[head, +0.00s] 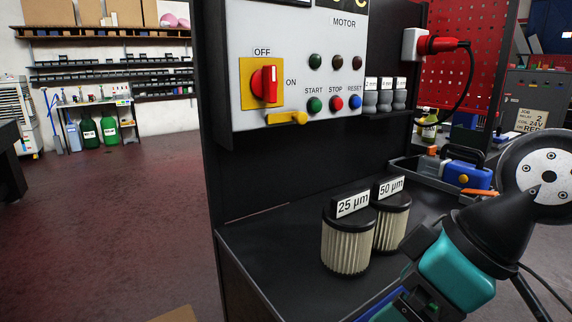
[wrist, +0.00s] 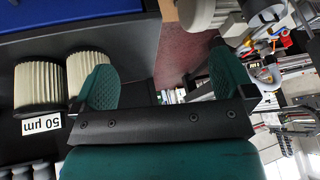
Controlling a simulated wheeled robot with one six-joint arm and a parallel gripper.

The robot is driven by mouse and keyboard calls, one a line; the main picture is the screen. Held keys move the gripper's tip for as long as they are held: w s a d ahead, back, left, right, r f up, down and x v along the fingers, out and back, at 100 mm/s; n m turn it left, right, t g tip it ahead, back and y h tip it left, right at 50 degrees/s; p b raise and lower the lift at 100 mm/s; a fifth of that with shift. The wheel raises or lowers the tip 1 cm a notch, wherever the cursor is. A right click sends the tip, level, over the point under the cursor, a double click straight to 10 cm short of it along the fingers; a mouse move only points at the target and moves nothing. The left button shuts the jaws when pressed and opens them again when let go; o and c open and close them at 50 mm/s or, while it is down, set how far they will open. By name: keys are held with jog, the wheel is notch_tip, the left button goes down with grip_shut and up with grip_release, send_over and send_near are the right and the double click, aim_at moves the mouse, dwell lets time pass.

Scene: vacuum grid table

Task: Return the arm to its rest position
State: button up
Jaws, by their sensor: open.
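My arm, with teal and black links, reaches in at the lower right of the head view, in front of the bench (head: 290,262). In the wrist view my gripper (wrist: 161,80) has its two teal fingers wide apart with nothing between them. Two pleated filters stand upright on the bench, one labelled 25 µm (head: 345,248) and one labelled 50 µm (head: 392,225). In the wrist view they appear upside down at the left, one beside a finger and partly hidden by it. My gripper holds neither.
A control panel (head: 300,60) with a red switch (head: 265,84) rises behind the filters. A shelf with several small labelled bottles (head: 385,97) is at its right. A grey tray (head: 405,170) with a blue device (head: 466,176) stands behind my arm. Open floor (head: 120,220) lies left.

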jog(key=s+d+m+g+h+p, duration=0.1)
jog(key=s+d+m+g+p, duration=0.15)
jog(key=s, duration=0.25)
notch_tip(320, 180, up, 14)
jog(key=p, duration=1.3)
jog(key=shift+w+a+r, duration=0.2)
jog(key=shift+w+a, duration=0.1)
